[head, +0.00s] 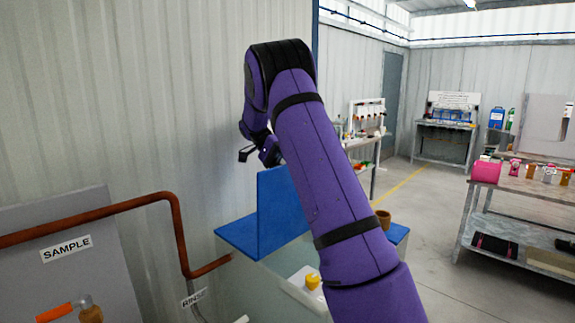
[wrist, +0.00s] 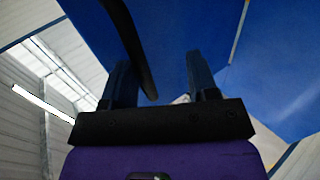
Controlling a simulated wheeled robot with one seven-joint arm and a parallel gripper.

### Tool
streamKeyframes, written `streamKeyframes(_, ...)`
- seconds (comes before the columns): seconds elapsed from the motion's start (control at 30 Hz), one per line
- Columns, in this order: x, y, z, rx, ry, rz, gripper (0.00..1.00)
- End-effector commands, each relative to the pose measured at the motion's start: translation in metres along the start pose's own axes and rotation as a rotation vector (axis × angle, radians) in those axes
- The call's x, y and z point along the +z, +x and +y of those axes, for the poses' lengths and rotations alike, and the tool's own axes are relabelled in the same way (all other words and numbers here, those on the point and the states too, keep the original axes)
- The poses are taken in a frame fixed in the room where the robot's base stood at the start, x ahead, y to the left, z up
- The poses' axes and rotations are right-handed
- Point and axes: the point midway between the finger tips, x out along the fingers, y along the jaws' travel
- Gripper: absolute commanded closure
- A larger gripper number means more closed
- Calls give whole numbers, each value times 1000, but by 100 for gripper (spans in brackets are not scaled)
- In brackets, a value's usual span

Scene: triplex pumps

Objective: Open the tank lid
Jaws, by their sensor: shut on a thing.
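The tank lid (head: 276,212) is a flat blue panel. In the head view it stands raised, close to upright, above the blue tank top (head: 236,236). My gripper (head: 259,154) is at the lid's upper left, partly behind my purple arm. In the wrist view the blue lid (wrist: 285,60) fills much of the picture. A dark curved handle (wrist: 130,45) runs down between the two fingers of my gripper (wrist: 160,82), close to the left finger. The gripper is shut on this handle; the exact contact is hard to see.
A copper pipe (head: 168,200) runs along the left wall, beside the SAMPLE sign (head: 66,248). A brown pot (head: 382,219) is on the right. A metal bench (head: 520,187) stands further right, with open floor before it.

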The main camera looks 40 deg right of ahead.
Motion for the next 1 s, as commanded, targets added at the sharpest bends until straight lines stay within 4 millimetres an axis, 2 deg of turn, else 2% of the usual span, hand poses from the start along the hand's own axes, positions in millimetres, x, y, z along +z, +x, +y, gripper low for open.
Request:
streamKeyframes(0.03, 2, 2, -5, 6, -7, -1, 60)
streamKeyframes(0.53, -1, -2, 2, 4, 0, 0, 60)
streamKeyframes(0.8, 1, -20, 28, 3, -1, 0, 60)
streamKeyframes(1.0, 14, -1, 43, 4, -4, 0, 60)
